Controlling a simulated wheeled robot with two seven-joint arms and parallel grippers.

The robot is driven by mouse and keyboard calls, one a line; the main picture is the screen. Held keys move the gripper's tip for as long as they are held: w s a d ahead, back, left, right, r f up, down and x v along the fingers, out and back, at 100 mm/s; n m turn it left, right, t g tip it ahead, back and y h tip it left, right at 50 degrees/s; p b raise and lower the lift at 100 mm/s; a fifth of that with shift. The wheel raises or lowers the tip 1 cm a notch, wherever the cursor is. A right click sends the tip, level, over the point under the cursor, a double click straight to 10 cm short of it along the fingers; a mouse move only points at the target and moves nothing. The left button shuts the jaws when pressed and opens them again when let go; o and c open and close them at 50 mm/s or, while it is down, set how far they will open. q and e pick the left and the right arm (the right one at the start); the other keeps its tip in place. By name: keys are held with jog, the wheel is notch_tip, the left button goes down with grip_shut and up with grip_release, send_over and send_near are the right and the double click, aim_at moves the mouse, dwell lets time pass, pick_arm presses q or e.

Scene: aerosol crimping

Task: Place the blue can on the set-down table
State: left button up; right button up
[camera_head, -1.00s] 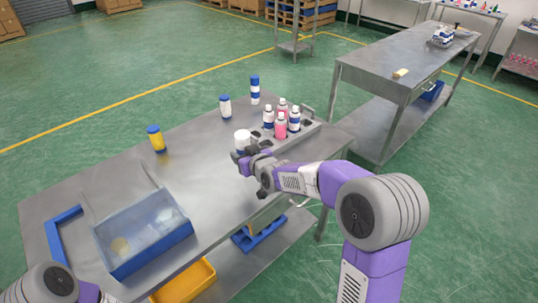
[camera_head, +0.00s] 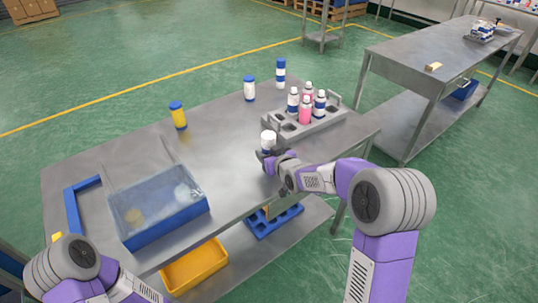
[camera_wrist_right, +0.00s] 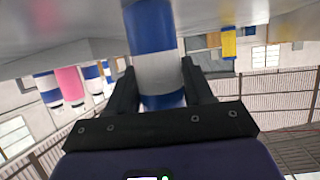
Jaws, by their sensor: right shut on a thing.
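A white can with blue bands (camera_wrist_right: 155,60) is between the two dark fingers of my right gripper (camera_wrist_right: 158,88), which is shut on it. In the head view the can (camera_head: 268,139) shows its white upper part, just left of the grey rack on the near table (camera_head: 235,180). My right gripper (camera_head: 270,158) is around its lower part, over the table's right side. I cannot tell whether the can touches the table. Only part of my left arm shows at the lower left; its gripper is out of view.
The grey rack (camera_head: 330,122) holds several white and pink bottles. Blue-and-white cans (camera_head: 281,72) (camera_head: 249,90) and a yellow can (camera_head: 178,116) stand behind. A blue-walled bin (camera_head: 165,226) sits at front left. Another metal table (camera_head: 425,60) stands at back right, mostly bare.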

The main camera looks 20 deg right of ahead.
jog(key=shift+f, duration=0.1)
jog(key=o, duration=1.1)
jog(key=shift+o, duration=0.2)
jog(key=shift+r, duration=0.3)
jog(key=p+v, duration=0.1)
jog(key=v, duration=1.1)
jog(key=shift+f+p, duration=0.2)
jog(key=shift+p, duration=0.2)
